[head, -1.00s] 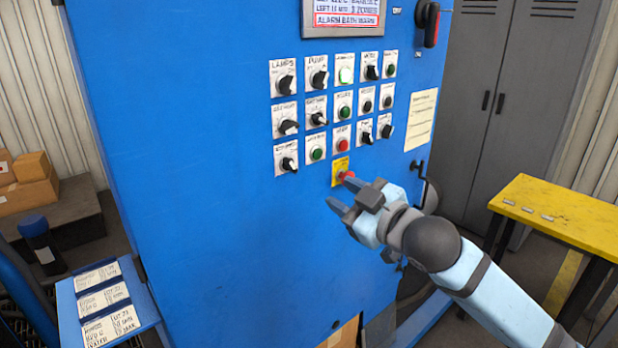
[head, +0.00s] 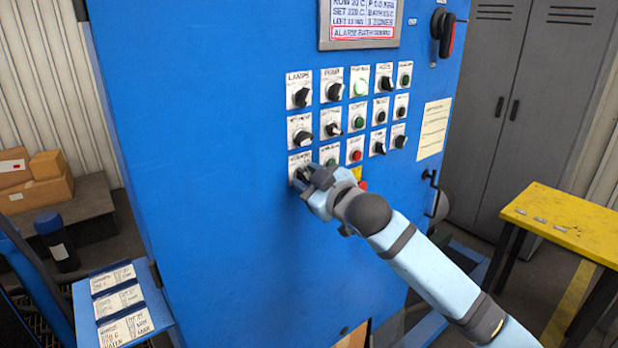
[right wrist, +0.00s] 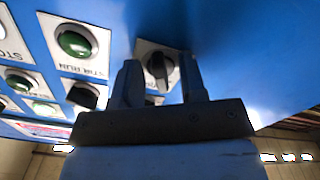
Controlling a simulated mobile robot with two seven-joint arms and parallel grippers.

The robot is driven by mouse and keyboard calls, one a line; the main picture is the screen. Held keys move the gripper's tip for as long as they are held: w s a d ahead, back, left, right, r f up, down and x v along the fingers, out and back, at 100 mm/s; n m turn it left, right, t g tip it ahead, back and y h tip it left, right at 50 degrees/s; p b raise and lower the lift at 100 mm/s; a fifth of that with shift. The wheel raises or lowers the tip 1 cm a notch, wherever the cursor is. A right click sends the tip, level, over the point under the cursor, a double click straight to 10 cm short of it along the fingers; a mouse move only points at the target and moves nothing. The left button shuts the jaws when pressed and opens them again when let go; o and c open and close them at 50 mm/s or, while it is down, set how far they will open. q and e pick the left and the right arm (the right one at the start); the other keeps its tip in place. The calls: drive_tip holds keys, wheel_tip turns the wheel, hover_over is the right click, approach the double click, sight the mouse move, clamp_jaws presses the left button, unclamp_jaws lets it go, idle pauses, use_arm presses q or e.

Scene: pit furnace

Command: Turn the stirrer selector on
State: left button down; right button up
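The stirrer selector (right wrist: 160,68) is a black knob on a white plate, at the lower left of the switch rows. Its label plate (head: 298,160) shows in the head view, too small to read surely, and my gripper hides most of the knob. My right gripper (head: 314,176) is at this knob. In the right wrist view its two fingers (right wrist: 160,82) stand apart, one on each side of the knob, with gaps visible. Whether the fingertips touch the panel I cannot tell. My left gripper is not in view.
A green button (right wrist: 76,42) labelled STIR RUN sits beside the selector. Several knobs and buttons fill the rows above on the blue panel (head: 210,130). A red button (head: 362,185) is just right of my gripper. A yellow table (head: 575,222) stands at the right.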

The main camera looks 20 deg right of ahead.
clamp_jaws()
